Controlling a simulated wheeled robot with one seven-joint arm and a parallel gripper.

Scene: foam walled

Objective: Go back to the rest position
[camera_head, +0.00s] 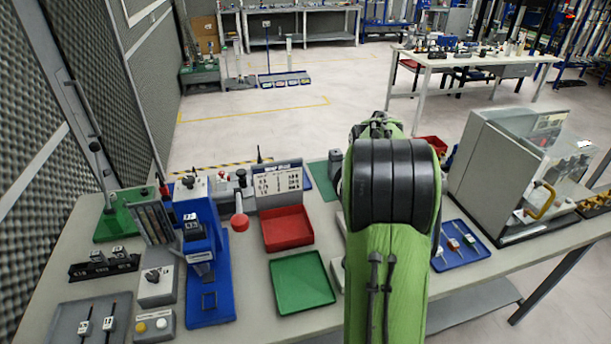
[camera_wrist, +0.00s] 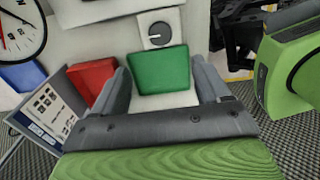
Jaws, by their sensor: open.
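My green arm reaches forward over the table in the head view, and its end is hidden behind its own thick black-banded joint. In the wrist view my gripper (camera_wrist: 163,92) is open, with its two grey fingers wide apart and nothing between them touching. Beyond the fingers, a green tray (camera_wrist: 160,70) shows in the gap. The green tray (camera_head: 301,283) and a red tray (camera_head: 287,228) lie on the table left of my arm in the head view, both empty. The red tray also shows in the wrist view (camera_wrist: 90,78).
A blue press-like stand (camera_head: 208,262) and grey button boxes (camera_head: 155,325) stand at the left. A clear-fronted grey machine (camera_head: 505,165) and a blue tray (camera_head: 461,246) with small parts are right of my arm. A padded wall (camera_head: 60,160) borders the left.

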